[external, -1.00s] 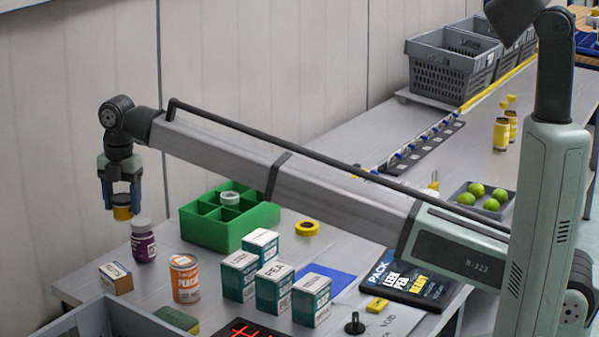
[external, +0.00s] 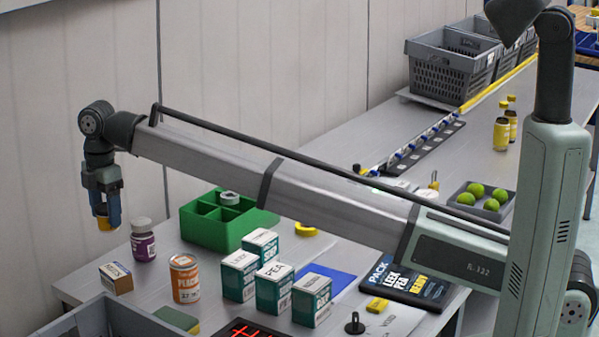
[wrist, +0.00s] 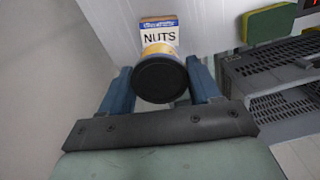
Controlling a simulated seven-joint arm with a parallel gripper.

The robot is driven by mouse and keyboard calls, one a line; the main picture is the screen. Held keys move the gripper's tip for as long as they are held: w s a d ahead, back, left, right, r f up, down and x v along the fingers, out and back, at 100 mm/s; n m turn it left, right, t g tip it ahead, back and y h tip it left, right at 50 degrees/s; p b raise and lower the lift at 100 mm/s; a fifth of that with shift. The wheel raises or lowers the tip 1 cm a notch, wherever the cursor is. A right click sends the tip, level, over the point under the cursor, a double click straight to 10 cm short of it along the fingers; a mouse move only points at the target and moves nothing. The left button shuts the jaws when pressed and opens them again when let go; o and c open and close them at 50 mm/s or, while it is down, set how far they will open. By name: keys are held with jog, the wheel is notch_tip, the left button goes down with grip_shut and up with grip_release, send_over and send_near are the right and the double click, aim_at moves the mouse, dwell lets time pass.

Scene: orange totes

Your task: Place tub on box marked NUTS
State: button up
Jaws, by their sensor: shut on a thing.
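My gripper (external: 106,222) is shut on a small tub (external: 107,224), yellow with a dark end, and holds it in the air. In the wrist view the tub (wrist: 160,80) sits between the two blue fingers. The box marked NUTS (external: 116,279) stands at the table's left edge in the external view, below and slightly right of the tub. In the wrist view the box (wrist: 158,35) shows its NUTS label beyond the tub, which hides its lower part. The tub and the box look apart.
A purple-labelled jar (external: 143,241) and an orange-labelled can (external: 184,279) stand to the right of the box. A grey tote (external: 110,318) lies in front, with a green and yellow sponge (external: 177,319) beside it. A green divided bin (external: 228,222) and several teal cartons (external: 272,285) stand further right.

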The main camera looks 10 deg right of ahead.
jog(key=shift+f, duration=4.95)
jog(key=shift+f, duration=0.15)
jog(key=o, duration=1.1)
jog(key=shift+o, duration=0.2)
notch_tip(320, 180, up, 12)
jog(key=shift+r, duration=0.15)
jog(key=shift+w, duration=0.1)
